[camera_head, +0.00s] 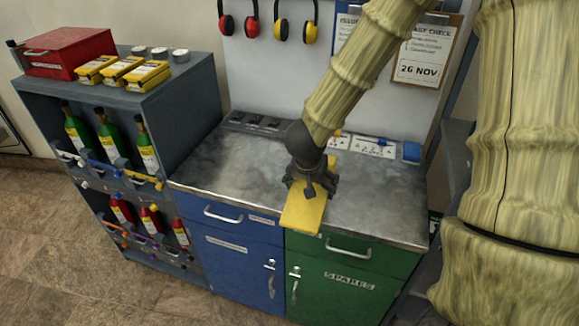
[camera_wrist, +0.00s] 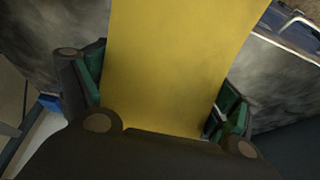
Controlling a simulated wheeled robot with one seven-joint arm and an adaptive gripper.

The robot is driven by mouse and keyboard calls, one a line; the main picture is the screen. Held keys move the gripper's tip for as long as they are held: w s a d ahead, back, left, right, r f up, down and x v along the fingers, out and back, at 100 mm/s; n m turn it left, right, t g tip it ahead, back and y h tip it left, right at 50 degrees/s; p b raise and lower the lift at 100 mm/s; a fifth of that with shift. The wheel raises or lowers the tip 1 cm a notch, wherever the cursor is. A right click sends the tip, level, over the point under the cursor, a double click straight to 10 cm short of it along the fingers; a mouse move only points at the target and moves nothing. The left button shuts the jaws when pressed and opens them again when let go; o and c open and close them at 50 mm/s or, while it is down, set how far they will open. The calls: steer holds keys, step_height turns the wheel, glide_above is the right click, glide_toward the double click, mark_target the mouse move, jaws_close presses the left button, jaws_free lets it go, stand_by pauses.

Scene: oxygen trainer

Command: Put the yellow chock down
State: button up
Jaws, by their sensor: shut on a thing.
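The yellow chock (camera_head: 304,213) is a long yellow block near the front edge of the grey worktop (camera_head: 232,163). My gripper (camera_head: 312,188) is above the worktop and shut on the chock, with its dark fingers on either side. In the wrist view the chock (camera_wrist: 175,65) fills the middle between the green-padded fingers (camera_wrist: 160,100). The chock's near end reaches to about the worktop's front edge in the head view. I cannot tell whether its underside touches the worktop.
Blue (camera_head: 233,262) and green (camera_head: 340,288) cabinets stand under the worktop. A grey shelf (camera_head: 190,95) with bottles, yellow boxes (camera_head: 147,76) and a red case (camera_head: 65,52) stands at left. Labels and a blue item (camera_head: 411,152) lie along the back. The worktop's left part is clear.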

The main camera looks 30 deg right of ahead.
steer(key=w+p, duration=0.1)
steer(key=w, duration=0.4)
steer(key=w+d+p, duration=0.1)
steer(key=w, duration=0.3)
steer(key=w+d+f+p, duration=0.1)
steer(key=w+p, duration=0.1)
steer(key=w, duration=0.3)
steer(key=shift+w+d, duration=0.2)
steer(key=shift+w, duration=0.15)
steer(key=shift+s+f, duration=0.1)
steer(key=shift+f, duration=1.65)
steer(key=shift+p, duration=0.3)
steer(key=o, duration=1.2)
steer(key=shift+f, duration=0.15)
